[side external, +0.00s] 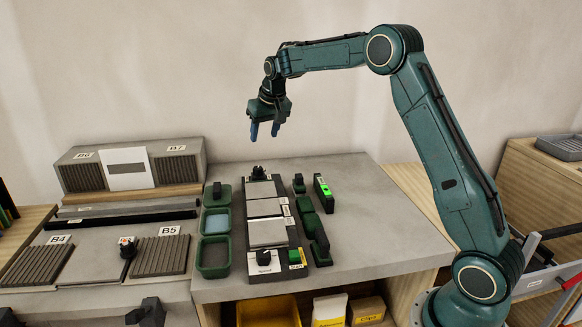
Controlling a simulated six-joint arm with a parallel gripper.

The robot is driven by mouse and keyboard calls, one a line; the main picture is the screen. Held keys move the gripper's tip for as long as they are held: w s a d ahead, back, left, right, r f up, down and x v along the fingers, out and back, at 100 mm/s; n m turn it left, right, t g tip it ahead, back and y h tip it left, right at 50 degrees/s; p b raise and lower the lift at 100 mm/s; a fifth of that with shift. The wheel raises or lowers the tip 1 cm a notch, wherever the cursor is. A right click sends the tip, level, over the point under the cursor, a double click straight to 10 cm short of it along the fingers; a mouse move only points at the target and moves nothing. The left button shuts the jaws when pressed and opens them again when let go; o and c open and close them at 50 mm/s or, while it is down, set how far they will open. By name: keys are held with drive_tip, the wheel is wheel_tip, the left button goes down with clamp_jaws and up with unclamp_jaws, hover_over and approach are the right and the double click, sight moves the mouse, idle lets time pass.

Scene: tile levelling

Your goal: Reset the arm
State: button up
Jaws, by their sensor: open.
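My gripper (264,131) hangs in the air above the back of the grey table (345,230), fingers pointing down. Its blue fingers are apart and nothing is between them. My arm arches up from the right side and reaches left. Below the gripper is a long fixture with light tiles (267,233) in a row. A black knob (264,258) sits at its front end and another dark knob (258,170) at its back end. The gripper touches none of these.
Green bins (213,257) stand left of the fixture. Green tools (319,240) and a device with a lit green screen (323,187) lie to its right. Ribbed blocks (160,255) and a grey housing (180,165) are at left. The table's right part is clear.

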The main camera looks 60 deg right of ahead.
drive_tip(key=s+a+r+n, duration=0.1)
drive_tip(key=s+a+r, duration=0.45)
drive_tip(key=s, duration=0.35)
drive_tip(key=s+a+r+n, duration=0.1)
drive_tip(key=s+a+r, duration=0.45)
drive_tip(key=s, duration=0.35)
drive_tip(key=s+a+f, duration=0.2)
drive_tip(key=s, duration=0.5)
drive_tip(key=s+a+f+n+t+y, duration=0.1)
drive_tip(key=s+a+f, duration=0.1)
drive_tip(key=s, duration=0.6)
drive_tip(key=s+a+f+n, duration=0.1)
drive_tip(key=s+a+f, duration=0.1)
drive_tip(key=s, duration=0.5)
drive_tip(key=shift+s+a+f+y, duration=0.15)
drive_tip(key=shift+s+a+y, duration=0.15)
drive_tip(key=shift+a+y, duration=0.1)
drive_tip(key=shift+w, duration=0.15)
